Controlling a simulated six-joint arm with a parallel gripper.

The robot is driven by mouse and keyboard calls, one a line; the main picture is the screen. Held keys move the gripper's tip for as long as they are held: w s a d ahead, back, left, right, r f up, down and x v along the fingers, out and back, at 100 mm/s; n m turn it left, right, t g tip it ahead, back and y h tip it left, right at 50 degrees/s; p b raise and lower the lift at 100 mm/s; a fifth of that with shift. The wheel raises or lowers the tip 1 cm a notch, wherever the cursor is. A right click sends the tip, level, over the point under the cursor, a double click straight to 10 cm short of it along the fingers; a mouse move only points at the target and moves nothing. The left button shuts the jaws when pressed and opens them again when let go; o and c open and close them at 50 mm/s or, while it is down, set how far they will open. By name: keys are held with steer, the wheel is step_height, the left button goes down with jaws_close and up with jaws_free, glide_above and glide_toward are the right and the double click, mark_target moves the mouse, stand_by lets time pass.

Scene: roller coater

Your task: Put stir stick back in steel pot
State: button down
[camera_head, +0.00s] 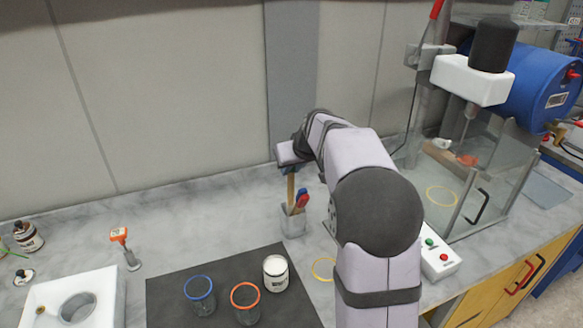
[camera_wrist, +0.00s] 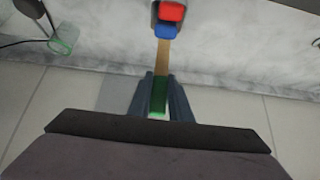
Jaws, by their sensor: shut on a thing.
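The stir stick (camera_head: 291,188) is a tan wooden stick, upright in the head view. Its lower end meets the mouth of the steel pot (camera_head: 293,223); I cannot tell how deep it sits inside. My gripper (camera_head: 290,168) is above the pot, shut on the stick's upper end. In the wrist view the stick (camera_wrist: 162,58) runs from between my fingers (camera_wrist: 157,88), where a green part shows, towards the pot. A red and a blue handle (camera_head: 302,199) stand in the pot; they also show in the wrist view (camera_wrist: 168,20), hiding most of the pot.
A dark mat (camera_head: 172,292) holds a blue-rimmed cup (camera_head: 199,294), an orange-rimmed cup (camera_head: 245,300) and a white jar (camera_head: 276,272). A clear-walled mixer enclosure (camera_head: 487,195) and a button box (camera_head: 438,259) are to the right. The wall is close behind the pot.

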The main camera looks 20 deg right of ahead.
mark_target(291, 178)
steer(key=shift+f, duration=0.2)
steer(key=shift+f+b, duration=1.5)
steer(key=shift+f, duration=0.05)
steer(key=c, duration=1.5)
jaws_free()
steer(key=shift+c, duration=0.2)
steer(key=shift+s+r, duration=0.1)
steer(key=shift+r, duration=0.05)
steer(key=b+v, duration=0.2)
steer(key=v, duration=0.5)
